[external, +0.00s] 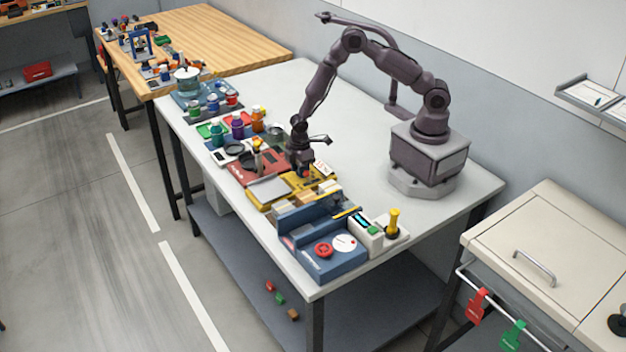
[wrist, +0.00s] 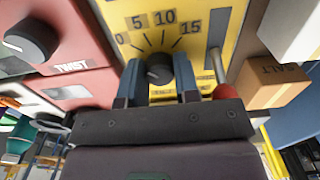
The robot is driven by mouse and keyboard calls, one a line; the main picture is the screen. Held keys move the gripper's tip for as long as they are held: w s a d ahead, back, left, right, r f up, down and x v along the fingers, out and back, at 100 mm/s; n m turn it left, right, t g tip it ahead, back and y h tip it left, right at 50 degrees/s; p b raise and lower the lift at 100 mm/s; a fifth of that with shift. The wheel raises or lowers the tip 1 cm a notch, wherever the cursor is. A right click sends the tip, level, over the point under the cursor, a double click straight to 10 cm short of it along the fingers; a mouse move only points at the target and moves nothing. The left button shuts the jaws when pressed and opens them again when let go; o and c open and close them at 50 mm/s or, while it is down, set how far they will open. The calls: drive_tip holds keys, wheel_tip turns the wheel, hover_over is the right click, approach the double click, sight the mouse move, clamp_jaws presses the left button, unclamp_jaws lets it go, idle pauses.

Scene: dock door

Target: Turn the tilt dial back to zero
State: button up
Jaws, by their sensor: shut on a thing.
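The tilt dial (wrist: 158,68) is a dark round knob on a yellow panel (wrist: 205,12), below a printed scale marked 0, 5, 10 and 15 from left to right. My gripper (wrist: 159,78) has one finger on each side of the knob and is shut on it. Which mark the knob points to is not clear. In the external view my gripper (external: 303,170) reaches down to the yellow device (external: 262,204) on the white table, and hides the dial there.
A red panel (wrist: 75,45) with a dark knob labelled TWIST (wrist: 30,40) stands close on the left. A box labelled SALT (wrist: 275,85) is close on the right. A blue unit (external: 325,262) sits at the table's near end.

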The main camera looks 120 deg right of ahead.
drive_tip(key=o, duration=0.9)
wheel_tip(320, 180, up, 13)
drive_tip(key=s+a+r+t, duration=0.2)
drive_tip(key=s+a+r, duration=0.3)
drive_tip(key=a+r, duration=0.1)
drive_tip(key=s+a+r+t, duration=0.1)
drive_tip(key=s+a+r, duration=0.4)
drive_tip(key=a+r, duration=0.2)
drive_tip(key=s+a+r+t, duration=0.2)
drive_tip(key=s+a+r, duration=0.3)
drive_tip(key=a, duration=0.3)
drive_tip(key=shift+s+a+r+t, duration=0.1)
drive_tip(key=shift+a+r+t, duration=0.1)
drive_tip(key=shift+r, duration=0.25)
drive_tip(key=shift+s+a+r+t, duration=0.1)
drive_tip(key=shift+a+r, duration=0.1)
drive_tip(key=shift+r, duration=0.2)
